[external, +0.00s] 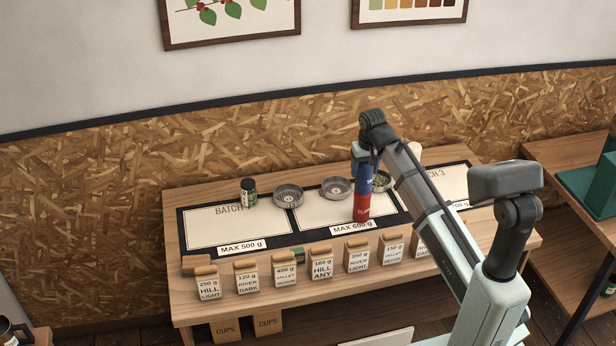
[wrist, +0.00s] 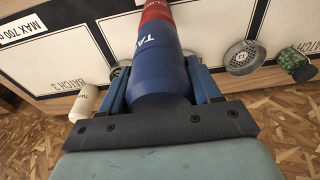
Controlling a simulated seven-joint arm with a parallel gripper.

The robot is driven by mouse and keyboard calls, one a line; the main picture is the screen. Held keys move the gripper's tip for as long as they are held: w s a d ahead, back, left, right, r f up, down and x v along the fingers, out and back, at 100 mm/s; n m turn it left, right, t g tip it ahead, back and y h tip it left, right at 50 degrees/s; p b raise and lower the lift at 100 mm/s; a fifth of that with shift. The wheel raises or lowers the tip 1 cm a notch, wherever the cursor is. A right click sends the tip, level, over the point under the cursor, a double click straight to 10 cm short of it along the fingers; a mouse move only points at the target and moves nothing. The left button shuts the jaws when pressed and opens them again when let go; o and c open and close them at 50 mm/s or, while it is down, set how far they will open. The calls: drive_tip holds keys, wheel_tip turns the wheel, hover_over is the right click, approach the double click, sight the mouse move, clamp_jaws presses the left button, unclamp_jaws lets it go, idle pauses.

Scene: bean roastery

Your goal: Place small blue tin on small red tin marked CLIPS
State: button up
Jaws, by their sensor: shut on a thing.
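The small blue tin (external: 364,180) is upright in my gripper (external: 366,170), which is shut on it. In the wrist view the blue tin (wrist: 158,55) sits between the two fingers (wrist: 160,88), with light letters starting "TA" on its side. The small red tin (external: 361,208) stands upright on the middle panel of the board, directly below the blue tin, with small light lettering. In the wrist view the red tin (wrist: 157,11) lines up with the blue tin's far end. The two look to be touching; the wrist view cannot confirm full contact.
A dark jar (external: 248,191) is at back left. Several labelled bags (external: 321,262) line the front edge. A white container (wrist: 88,101) stands by BATCH 3. The left panel (external: 230,228) is mostly clear.

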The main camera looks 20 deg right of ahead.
drive_tip(key=shift+f, duration=0.1)
drive_tip(key=o, duration=1.2)
drive_tip(key=shift+o, duration=0.2)
drive_tip(key=r, duration=0.4)
drive_tip(key=s+r, duration=0.1)
drive_tip(key=r, duration=0.7)
drive_tip(key=shift+s, duration=0.4)
